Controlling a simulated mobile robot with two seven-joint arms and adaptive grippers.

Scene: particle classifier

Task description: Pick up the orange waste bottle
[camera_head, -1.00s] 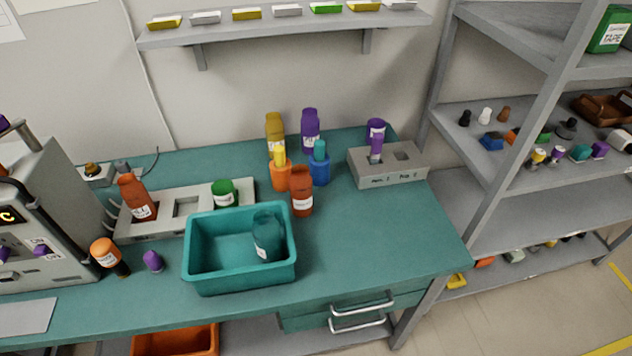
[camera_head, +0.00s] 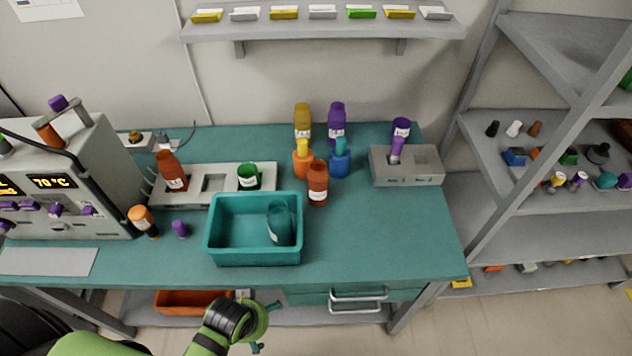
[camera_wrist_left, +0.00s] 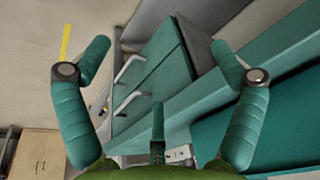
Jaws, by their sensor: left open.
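Several orange bottles show in the head view, and I cannot tell which is the waste bottle. Another orange-red bottle (camera_head: 172,172) sits tilted in the grey rack at left. A dark bottle with an orange top (camera_head: 142,219) leans by the machine. My left gripper (camera_head: 266,328) is low in front of the bench, well away from all of them. In the left wrist view my left gripper (camera_wrist_left: 160,62) is open and empty, facing the bench front and drawers. My right gripper is out of view.
The teal bin holds a teal bottle (camera_head: 279,222). Orange and blue cups (camera_head: 340,163) with narrow bottles stand behind. A grey holder (camera_head: 407,178) is at right. The bench's right front is clear. Drawer handles (camera_head: 358,299) stick out below. An orange bin (camera_head: 193,300) sits under the bench.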

